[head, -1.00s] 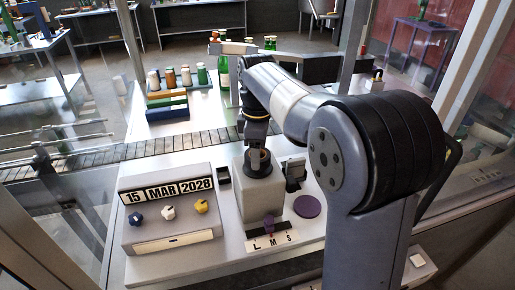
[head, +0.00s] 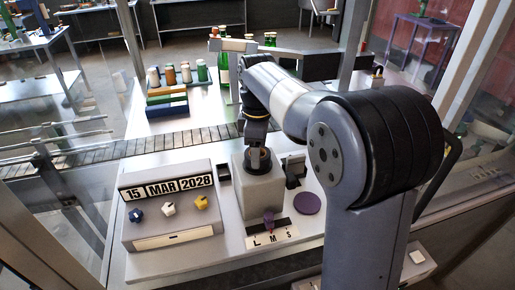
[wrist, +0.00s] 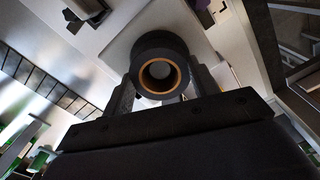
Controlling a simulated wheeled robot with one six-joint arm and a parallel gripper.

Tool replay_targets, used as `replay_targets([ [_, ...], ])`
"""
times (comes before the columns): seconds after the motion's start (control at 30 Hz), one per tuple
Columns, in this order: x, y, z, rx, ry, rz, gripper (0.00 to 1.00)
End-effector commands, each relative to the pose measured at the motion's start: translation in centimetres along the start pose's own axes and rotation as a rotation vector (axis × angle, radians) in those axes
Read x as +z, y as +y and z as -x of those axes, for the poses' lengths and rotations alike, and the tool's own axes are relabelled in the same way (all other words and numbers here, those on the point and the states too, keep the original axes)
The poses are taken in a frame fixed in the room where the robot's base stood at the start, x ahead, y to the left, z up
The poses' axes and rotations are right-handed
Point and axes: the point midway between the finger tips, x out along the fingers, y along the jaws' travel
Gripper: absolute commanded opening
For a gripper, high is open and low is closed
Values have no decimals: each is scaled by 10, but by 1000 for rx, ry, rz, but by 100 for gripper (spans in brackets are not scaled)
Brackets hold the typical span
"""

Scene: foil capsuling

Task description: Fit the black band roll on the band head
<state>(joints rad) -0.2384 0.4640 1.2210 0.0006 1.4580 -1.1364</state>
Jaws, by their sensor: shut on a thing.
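The black band roll (wrist: 160,46), a dark ring with an orange-brown inner rim, sits between the two fingers of my gripper (wrist: 163,80) in the wrist view. My gripper is shut on it. In the head view my gripper (head: 256,146) points down at the top of the grey block of the band head (head: 263,197). I cannot tell whether the roll is fully seated or just above the block.
A date panel (head: 170,240) with three coloured knobs stands left of the block. A purple selector (head: 268,219) with L, M, S marks is in front. A black fixture (head: 294,172) and a purple disc (head: 307,203) are on the right. Coloured spools (head: 186,76) stand behind the conveyor (head: 150,148).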

Motion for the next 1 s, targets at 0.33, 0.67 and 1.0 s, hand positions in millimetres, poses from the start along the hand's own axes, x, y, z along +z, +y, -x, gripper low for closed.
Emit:
replay_targets([
  [0.33,0,0,0,1,0,0,34],
  [0.67,0,0,-3,-1,0,0,34],
  [1.0,0,0,-4,0,0,0,66],
])
